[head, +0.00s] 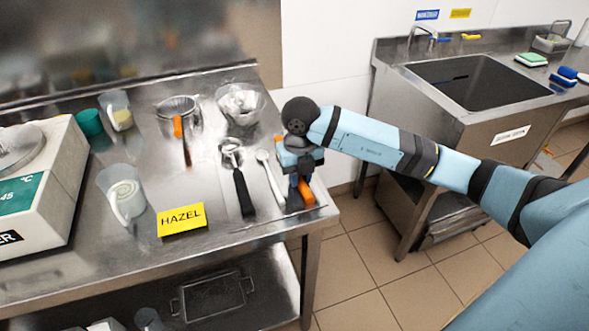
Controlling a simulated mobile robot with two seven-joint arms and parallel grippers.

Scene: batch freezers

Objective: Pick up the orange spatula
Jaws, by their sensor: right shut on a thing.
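The orange spatula (307,194) is at the right edge of the steel table, with its orange part showing just below my right gripper. My right gripper (299,186) is over the right edge of the table, pointing down, and is shut on the spatula. Most of the spatula is hidden behind the gripper and wrist, so I cannot tell whether it touches the table. My left gripper is not in view.
Left of my gripper lie a white spoon (271,178) and a black-handled scoop (243,192). A strainer (178,108), bowl (240,103), clear jug (124,195), yellow HAZEL card (181,220) and scale (40,190) share the steel table (215,236). A sink (475,80) stands right.

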